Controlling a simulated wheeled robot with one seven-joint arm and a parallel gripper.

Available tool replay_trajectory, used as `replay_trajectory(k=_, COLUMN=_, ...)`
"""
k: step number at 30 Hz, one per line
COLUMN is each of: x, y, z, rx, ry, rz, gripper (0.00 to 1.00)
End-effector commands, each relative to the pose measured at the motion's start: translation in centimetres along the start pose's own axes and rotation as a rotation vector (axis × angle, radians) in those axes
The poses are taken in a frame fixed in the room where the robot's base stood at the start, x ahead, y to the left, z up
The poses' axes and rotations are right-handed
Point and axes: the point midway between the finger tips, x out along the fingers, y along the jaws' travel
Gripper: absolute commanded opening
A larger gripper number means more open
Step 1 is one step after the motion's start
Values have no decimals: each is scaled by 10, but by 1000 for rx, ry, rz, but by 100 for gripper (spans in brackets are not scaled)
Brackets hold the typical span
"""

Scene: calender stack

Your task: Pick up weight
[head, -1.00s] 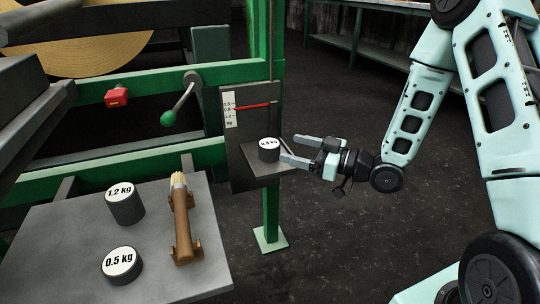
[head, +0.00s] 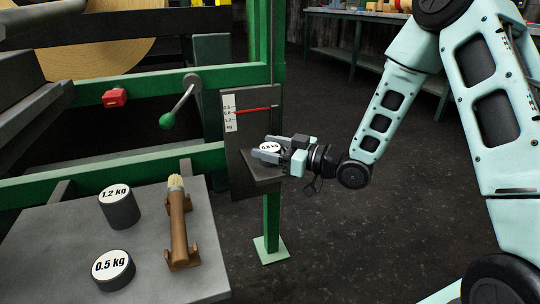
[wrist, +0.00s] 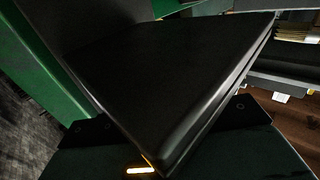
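A dark round weight (head: 269,148) with a white top label, apparently 0.8 kg, sits on the small grey scale platform (head: 252,177) at the middle of the head view. My gripper (head: 268,147) has come in from the right, with one finger on the far side and one on the near side of the weight. The fingers look as wide apart as before, so the gripper looks open around the weight; contact is not clear. Two more weights stand on the grey table: 1.2 kg (head: 119,208) and 0.5 kg (head: 113,271). The wrist view shows no weight, only a large dark slab.
The grey table (head: 60,235) also holds a wooden tool with a pale tip (head: 179,225). The scale's upright board with a red pointer (head: 250,111) stands behind the platform. A green-handled lever (head: 168,119) and green machine frame are left. Floor at right is clear.

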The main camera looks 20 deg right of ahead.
Motion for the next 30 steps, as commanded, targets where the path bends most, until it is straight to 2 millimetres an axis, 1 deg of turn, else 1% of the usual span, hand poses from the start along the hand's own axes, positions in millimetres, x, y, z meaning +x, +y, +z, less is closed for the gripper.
replay_trajectory(k=1, x=0, y=0, z=0, rx=0, ry=0, rz=0, gripper=44)
replay_trajectory(k=2, x=0, y=0, z=0, rx=0, ry=0, rz=0, gripper=36)
replay_trajectory(k=3, x=0, y=0, z=0, rx=0, ry=0, rz=0, gripper=25)
replay_trajectory(k=6, x=0, y=0, z=0, rx=0, ry=0, rz=0, gripper=0)
replay_trajectory(k=16, x=-1, y=0, z=-3, rx=-1, ry=3, rz=0, gripper=0)
replay_trajectory(k=22, x=-3, y=-3, z=-13, rx=-1, ry=3, rz=0, gripper=0)
replay_trajectory(k=30, x=-3, y=-3, z=-54, rx=-4, ry=5, rz=0, gripper=0)
